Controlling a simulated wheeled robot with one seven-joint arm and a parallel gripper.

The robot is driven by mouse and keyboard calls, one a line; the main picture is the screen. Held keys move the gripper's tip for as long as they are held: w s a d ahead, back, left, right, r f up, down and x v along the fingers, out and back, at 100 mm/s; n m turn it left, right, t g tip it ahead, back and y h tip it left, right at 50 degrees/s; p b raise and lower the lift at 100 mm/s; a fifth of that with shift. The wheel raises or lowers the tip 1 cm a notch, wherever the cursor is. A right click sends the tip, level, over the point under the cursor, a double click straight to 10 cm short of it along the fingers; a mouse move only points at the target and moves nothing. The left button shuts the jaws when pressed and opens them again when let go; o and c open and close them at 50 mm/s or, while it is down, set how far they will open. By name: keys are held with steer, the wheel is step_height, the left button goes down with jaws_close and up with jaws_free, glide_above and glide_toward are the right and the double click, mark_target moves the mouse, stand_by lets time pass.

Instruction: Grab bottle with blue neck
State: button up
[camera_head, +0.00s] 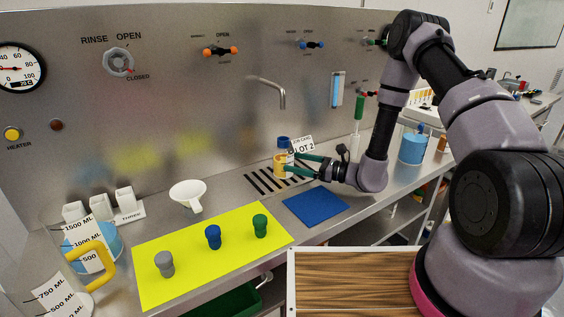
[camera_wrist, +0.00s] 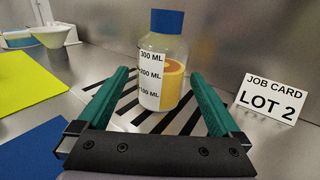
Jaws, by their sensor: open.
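The bottle (camera_wrist: 163,60) has a blue neck, clear walls, a white volume label and orange-yellow contents. My gripper (camera_wrist: 160,82) has green fingers and is open. The fingers point at the bottle, one to its left and one to its right, with the bottle just beyond or between the tips. How far it lies between them I cannot tell.
The job card (camera_wrist: 271,98) reading LOT 2 stands right of the bottle. A blue mat (camera_head: 315,206) lies in front of the drain. A yellow mat (camera_head: 190,270) holds grey, blue and green stoppers. A white funnel (camera_head: 187,193) is at left; a faucet (camera_head: 270,84) hangs above.

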mark_target(275, 157)
steer(key=x, duration=0.8)
steer(key=shift+w, duration=0.15)
steer(key=c, duration=1.2)
steer(key=shift+r, duration=0.1)
